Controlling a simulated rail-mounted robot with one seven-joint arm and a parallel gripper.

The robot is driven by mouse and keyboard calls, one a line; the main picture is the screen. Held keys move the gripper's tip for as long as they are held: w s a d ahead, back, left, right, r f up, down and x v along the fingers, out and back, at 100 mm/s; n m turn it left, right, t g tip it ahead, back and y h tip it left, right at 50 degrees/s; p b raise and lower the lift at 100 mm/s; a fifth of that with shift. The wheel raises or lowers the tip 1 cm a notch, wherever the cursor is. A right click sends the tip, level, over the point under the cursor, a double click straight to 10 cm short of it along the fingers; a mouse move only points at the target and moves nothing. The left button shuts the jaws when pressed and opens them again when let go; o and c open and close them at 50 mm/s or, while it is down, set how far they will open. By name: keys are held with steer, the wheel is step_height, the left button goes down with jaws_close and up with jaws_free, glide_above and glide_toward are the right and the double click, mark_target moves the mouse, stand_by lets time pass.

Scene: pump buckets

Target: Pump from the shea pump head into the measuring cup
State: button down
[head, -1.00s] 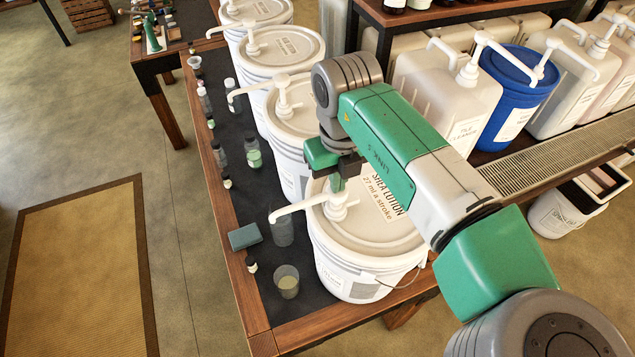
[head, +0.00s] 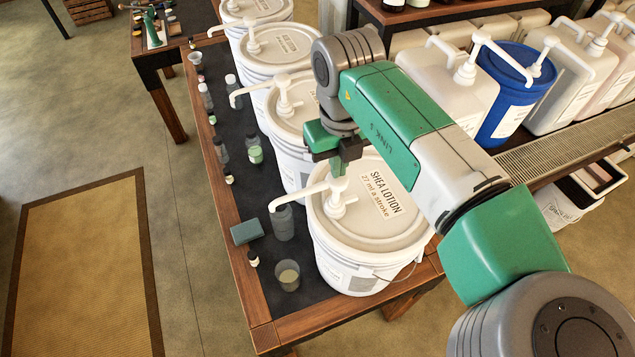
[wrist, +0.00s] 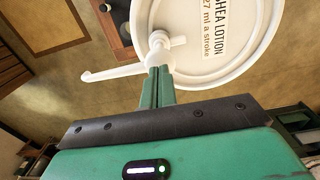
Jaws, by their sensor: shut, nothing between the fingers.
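The shea lotion bucket (head: 345,265) is white, with a label reading 27 ml a stroke on its lid. Its white pump head (head: 337,188) stands upright, with the spout (head: 292,196) pointing left. A clear open cup (head: 288,276), which looks like the measuring cup, stands on the dark mat with pale liquid in it. In the wrist view the fingertips (wrist: 159,72) meet the pump head (wrist: 158,58); contact is unclear.
A grey see-through bottle (head: 283,228), a teal block (head: 246,232) and a small dark bottle (head: 253,258) stand near the cup. More white pump buckets (head: 290,125) line up behind. Several small bottles stand along the mat's left side.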

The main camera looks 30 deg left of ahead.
mark_target(338, 181)
steer(key=shift+f+b, duration=1.3)
steer(key=shift+f, duration=1.35)
steer(key=shift+r, duration=0.2)
steer(key=shift+r+p, duration=1.75)
steer(key=shift+r, duration=0.8)
step_height(338, 181, up, 5)
steer(key=p, duration=0.3)
steer(key=shift+r, duration=0.1)
